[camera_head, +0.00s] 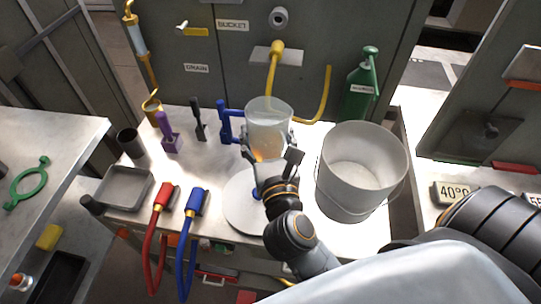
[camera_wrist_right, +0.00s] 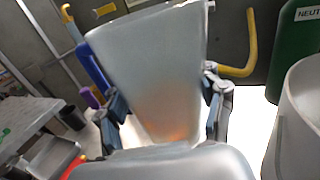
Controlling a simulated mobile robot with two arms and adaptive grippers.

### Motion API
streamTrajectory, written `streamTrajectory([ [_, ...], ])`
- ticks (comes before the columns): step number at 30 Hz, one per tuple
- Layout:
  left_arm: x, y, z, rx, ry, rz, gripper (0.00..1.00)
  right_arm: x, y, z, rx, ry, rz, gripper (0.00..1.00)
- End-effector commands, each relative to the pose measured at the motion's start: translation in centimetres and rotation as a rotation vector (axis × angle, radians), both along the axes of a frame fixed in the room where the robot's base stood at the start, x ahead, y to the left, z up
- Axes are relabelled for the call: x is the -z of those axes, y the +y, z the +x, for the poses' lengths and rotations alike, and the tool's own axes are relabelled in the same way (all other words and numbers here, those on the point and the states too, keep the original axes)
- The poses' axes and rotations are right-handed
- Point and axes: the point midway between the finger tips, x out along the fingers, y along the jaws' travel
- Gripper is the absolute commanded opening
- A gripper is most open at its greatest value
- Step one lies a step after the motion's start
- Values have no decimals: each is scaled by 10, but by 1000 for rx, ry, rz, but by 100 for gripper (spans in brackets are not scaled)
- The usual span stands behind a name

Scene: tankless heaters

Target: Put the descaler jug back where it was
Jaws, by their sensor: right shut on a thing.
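The descaler jug (camera_head: 269,118) is a translucent grey vessel with a blue handle on its left and a little orange liquid low inside. My right gripper (camera_head: 269,150) is shut around the jug, one finger on each side. The jug is roughly upright in the head view, behind a white round plate (camera_head: 240,205); I cannot tell whether its base touches the counter. The jug (camera_wrist_right: 155,70) fills the middle of the right wrist view, between the fingers of the right gripper (camera_wrist_right: 162,92). My left gripper is not in view.
A large white bucket (camera_head: 362,165) stands close right of the jug. A green jug (camera_head: 359,92) is behind it. Red (camera_head: 163,196) and blue (camera_head: 194,202) hose handles, a grey tray (camera_head: 124,187) and a dark cup (camera_head: 130,142) are left. A yellow spout (camera_head: 275,62) hangs behind the jug.

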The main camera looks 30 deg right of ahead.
Motion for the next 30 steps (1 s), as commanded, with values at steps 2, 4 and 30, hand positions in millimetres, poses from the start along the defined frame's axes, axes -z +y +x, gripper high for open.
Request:
streamTrajectory([
  [2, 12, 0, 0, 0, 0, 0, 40, 7, 2, 4, 12, 0, 3, 18],
  [4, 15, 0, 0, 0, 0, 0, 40, 9, 2, 5, 19, 6, 4, 18],
  [30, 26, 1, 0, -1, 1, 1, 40, 97, -70, 114, 26, 11, 3, 18],
])
